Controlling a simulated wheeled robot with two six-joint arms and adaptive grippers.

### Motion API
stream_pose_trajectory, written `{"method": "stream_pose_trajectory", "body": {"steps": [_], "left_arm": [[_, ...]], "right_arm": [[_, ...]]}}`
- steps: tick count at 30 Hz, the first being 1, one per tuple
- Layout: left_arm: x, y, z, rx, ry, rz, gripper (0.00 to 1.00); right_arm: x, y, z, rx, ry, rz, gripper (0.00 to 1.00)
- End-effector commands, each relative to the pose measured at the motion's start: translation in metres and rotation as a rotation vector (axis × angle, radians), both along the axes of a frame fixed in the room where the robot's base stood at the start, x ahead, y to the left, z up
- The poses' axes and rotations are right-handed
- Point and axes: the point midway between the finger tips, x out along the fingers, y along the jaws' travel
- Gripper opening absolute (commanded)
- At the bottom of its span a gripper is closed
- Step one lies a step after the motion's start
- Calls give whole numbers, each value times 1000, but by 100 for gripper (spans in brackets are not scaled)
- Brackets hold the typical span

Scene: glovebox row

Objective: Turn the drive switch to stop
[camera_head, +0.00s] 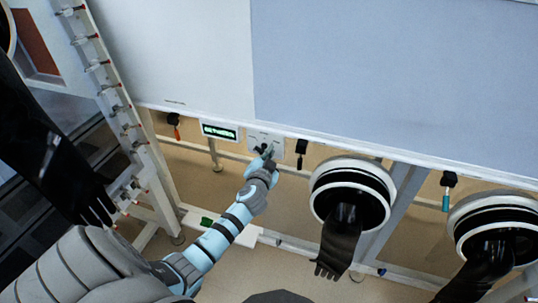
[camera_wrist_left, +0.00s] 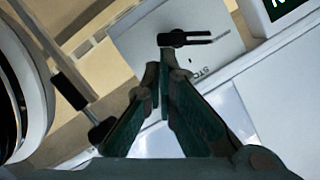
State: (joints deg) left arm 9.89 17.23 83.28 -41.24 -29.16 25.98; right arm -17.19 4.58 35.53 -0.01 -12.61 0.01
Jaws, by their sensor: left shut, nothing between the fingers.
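The drive switch is a black bar handle (camera_wrist_left: 187,38) on a pale grey plate (camera_wrist_left: 140,38) in the left wrist view. Lettering that starts like "STO" is printed on the plate near the fingers, partly cut off from view. In the head view the plate (camera_head: 257,136) sits under the edge of the large white panel, and my gripper hides much of it. My left gripper (camera_head: 267,153) is shut and empty. Its fingertips (camera_wrist_left: 159,68) are at the plate beside the handle; I cannot tell whether they touch it. My right gripper is not in view.
A green-lit display (camera_head: 220,131) sits left of the plate. Black hanging handles (camera_head: 301,147) and (camera_head: 174,120) flank them. A round glove port (camera_head: 350,190) with a hanging black glove (camera_head: 339,243) is to the right, with another port (camera_head: 497,222) beyond.

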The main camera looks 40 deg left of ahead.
Motion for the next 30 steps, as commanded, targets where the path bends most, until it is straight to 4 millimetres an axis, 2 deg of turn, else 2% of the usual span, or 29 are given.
{"method": "stream_pose_trajectory", "body": {"steps": [13, 27, 30], "left_arm": [[-1, 2, -8, 76, 28, 1, 0], [0, 0, -19, 322, 114, 2, 0], [0, 0, -19, 320, 114, 2, 0]], "right_arm": [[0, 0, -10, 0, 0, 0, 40], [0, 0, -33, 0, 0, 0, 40], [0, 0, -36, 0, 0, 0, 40]]}}
